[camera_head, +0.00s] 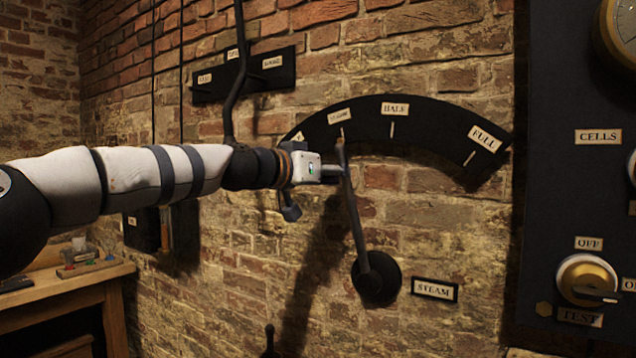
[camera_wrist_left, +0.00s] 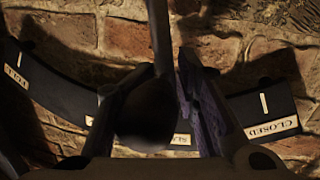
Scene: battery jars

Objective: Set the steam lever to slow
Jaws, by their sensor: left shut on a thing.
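The steam lever (camera_head: 356,222) is a dark rod on a round black pivot (camera_head: 377,280) on the brick wall. It leans up and slightly left, its upper end just below the SLOW plate (camera_head: 340,116) and by that plate's tick on the black curved scale (camera_head: 436,125). My left gripper (camera_head: 334,173) is shut on the lever near its upper end. In the left wrist view the lever (camera_wrist_left: 159,40) runs between both fingers, and its dark knob (camera_wrist_left: 147,118) partly hides the scale beside the upside-down SLOW plate (camera_wrist_left: 182,139). My right gripper is out of view.
HALF (camera_head: 395,108) and FULL (camera_head: 484,138) plates lie to the right on the scale. A STEAM plate (camera_head: 434,290) is beside the pivot. A dark panel with a TEST knob (camera_head: 588,280) stands at right. A wooden table (camera_head: 70,290) is at lower left.

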